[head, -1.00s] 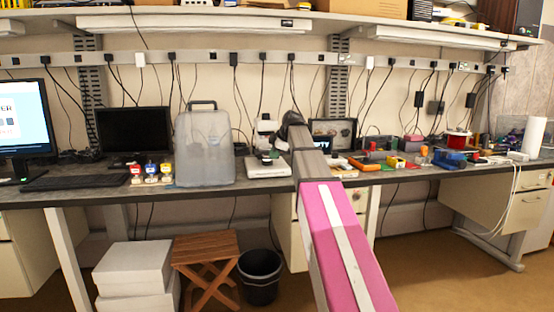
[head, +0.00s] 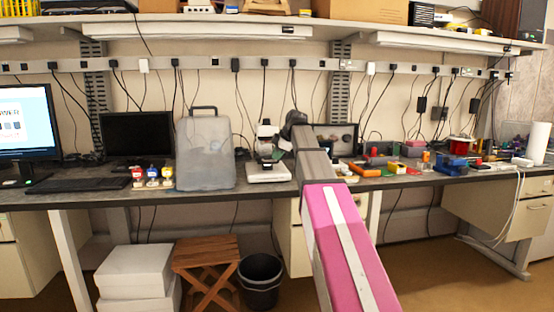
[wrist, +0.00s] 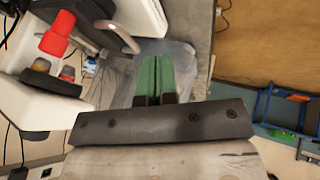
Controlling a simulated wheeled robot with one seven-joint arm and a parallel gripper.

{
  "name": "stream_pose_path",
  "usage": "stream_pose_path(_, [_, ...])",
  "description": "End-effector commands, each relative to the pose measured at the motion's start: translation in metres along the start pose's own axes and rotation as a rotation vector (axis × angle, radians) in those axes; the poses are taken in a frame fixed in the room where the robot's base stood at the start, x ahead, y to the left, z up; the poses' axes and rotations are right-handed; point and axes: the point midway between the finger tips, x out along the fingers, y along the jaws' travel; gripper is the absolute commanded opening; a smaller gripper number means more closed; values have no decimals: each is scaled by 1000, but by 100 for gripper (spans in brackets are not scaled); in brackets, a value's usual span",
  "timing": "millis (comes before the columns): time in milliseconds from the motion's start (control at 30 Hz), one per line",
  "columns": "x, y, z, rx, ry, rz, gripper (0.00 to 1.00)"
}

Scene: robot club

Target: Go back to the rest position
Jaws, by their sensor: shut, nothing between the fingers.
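My gripper (wrist: 160,78) shows in the wrist view as two green fingers lying side by side, closed together with nothing between them. In the head view my pink and grey arm reaches forward to the bench (head: 100,198). The end of the arm is a dark shape beside the microscope-like device (head: 267,155), and the fingers are hidden there. In the wrist view a translucent grey surface lies beyond the fingertips.
A grey plastic case (head: 204,150), small bottles (head: 153,175) and a monitor (head: 136,135) stand left of the arm. Tools and parts crowd the bench to its right. A stool (head: 206,268), white boxes (head: 139,275) and a black bin (head: 261,278) are below. A shelf (head: 250,22) runs above.

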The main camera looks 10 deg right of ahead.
Motion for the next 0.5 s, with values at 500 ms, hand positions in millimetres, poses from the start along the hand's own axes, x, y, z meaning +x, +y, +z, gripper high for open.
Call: stream_pose_path(500, [-76,-1,0,0,0,-1,0])
